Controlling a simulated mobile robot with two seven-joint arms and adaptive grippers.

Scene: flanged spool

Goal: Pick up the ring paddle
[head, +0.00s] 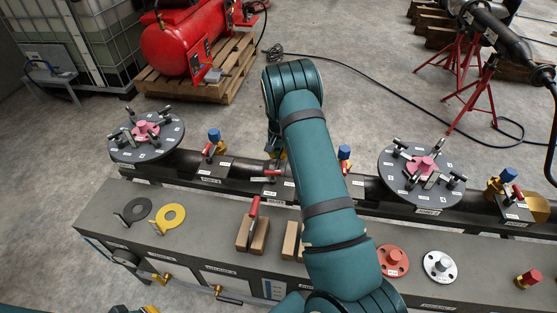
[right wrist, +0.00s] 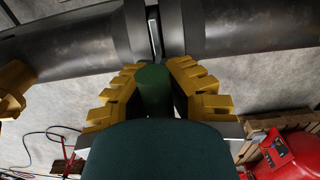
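I cannot tell which is the ring paddle. My right arm reaches over the bench and hides its own gripper in the head view. In the right wrist view my right gripper's yellow fingers (right wrist: 153,72) stand apart on both sides of a dark green cylinder (right wrist: 152,92); contact is unclear. Beyond them a narrow light plate edge (right wrist: 154,36) shows between two pipe flanges. Only bits of my left gripper (head: 148,309) show at the bottom edge.
The dark pipe (head: 182,163) runs behind the bench with two round bolted discs (head: 146,136) (head: 421,171). Wooden blocks (head: 253,234), a red flange (head: 392,261) and a silver flange (head: 440,265) are on the bench. A red compressor (head: 178,45) stands behind.

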